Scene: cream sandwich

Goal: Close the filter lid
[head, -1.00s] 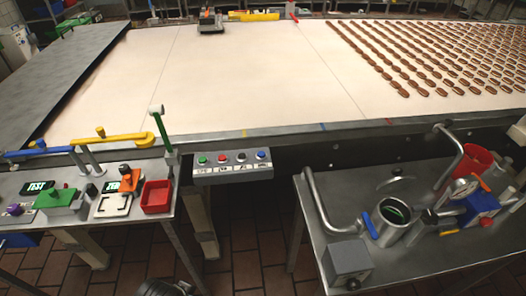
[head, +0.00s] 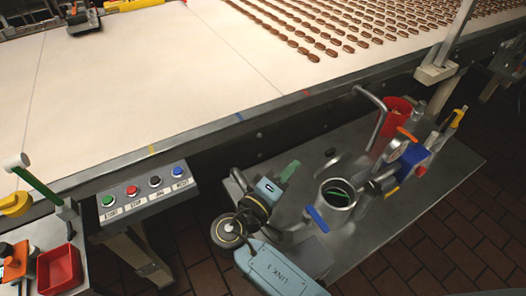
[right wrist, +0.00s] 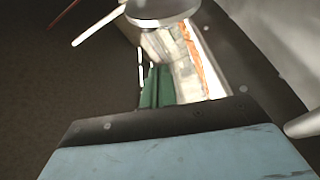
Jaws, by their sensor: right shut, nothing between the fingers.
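The filter housing (head: 337,194) is an upright metal cylinder on the right-hand metal table. Its top is open, with something dark and green inside and a blue handle (head: 316,218) on its near left side. A dark grey hinge-like part (head: 374,186) stands at its right rim; I cannot tell for sure whether it is the raised lid. My right gripper (head: 290,170), with green fingers, is shut and empty, left of the housing and apart from it. Its fingers also show in the right wrist view (right wrist: 157,88). My left gripper is out of view.
A bent metal pipe (head: 378,112) rises behind the housing. A gauge (head: 396,149), a blue block (head: 413,160) and a red bucket (head: 397,113) stand to the right. A button panel (head: 146,195) is at left. The table front is partly clear.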

